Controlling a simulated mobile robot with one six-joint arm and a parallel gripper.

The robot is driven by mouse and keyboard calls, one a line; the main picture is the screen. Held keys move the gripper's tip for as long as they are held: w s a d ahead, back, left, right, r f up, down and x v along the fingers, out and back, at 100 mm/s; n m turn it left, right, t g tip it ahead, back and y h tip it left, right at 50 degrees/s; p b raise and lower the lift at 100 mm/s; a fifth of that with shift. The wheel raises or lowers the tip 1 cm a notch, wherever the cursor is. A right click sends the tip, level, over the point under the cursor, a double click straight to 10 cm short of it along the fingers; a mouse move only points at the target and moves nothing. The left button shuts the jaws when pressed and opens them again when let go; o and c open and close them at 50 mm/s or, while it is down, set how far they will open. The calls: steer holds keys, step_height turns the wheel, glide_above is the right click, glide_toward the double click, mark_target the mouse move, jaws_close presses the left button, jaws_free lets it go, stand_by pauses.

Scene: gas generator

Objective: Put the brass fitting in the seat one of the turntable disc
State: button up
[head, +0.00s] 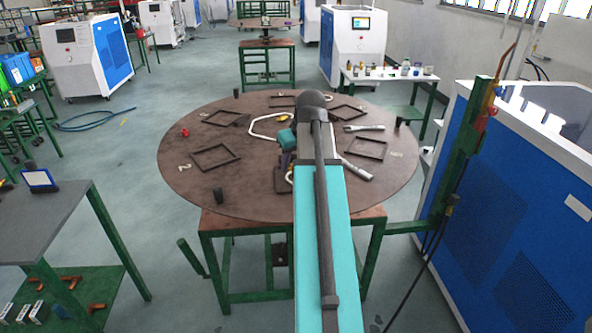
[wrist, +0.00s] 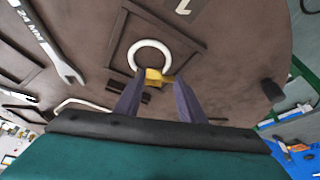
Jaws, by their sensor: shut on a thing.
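My gripper (wrist: 157,90) is shut on a small brass fitting (wrist: 157,77), held between its two fingertips. In the wrist view the fitting overlaps the near edge of a white ring (wrist: 150,42), and I cannot tell whether they touch. The ring shows inside a dark square frame (wrist: 119,48) on the brown turntable disc (wrist: 235,45). A white mark (wrist: 183,6), only partly in view, lies beyond this frame; I cannot read it surely. In the head view my arm covers much of the front of the turntable disc (head: 250,205), and the fitting is not clear there.
More square frames, such as one at left (head: 215,158) and one at right (head: 366,147), lie on the disc. Wrenches (head: 364,128), a white angular loop (head: 262,120), a red knob (head: 185,132) and black posts (head: 218,195) also lie there. A blue-white cabinet (head: 500,200) stands right.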

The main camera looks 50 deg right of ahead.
steer(key=shift+d, duration=0.5)
steer(key=shift+d+f, duration=0.15)
steer(key=shift+f+p, duration=0.7)
steer(key=shift+f, duration=0.9)
steer(key=shift+s+f, duration=0.15)
steer(key=shift+f, duration=0.2)
steer(key=o, duration=0.7)
steer(key=shift+f, duration=0.1)
steer(key=o, duration=0.5)
steer(key=shift+c, duration=0.2)
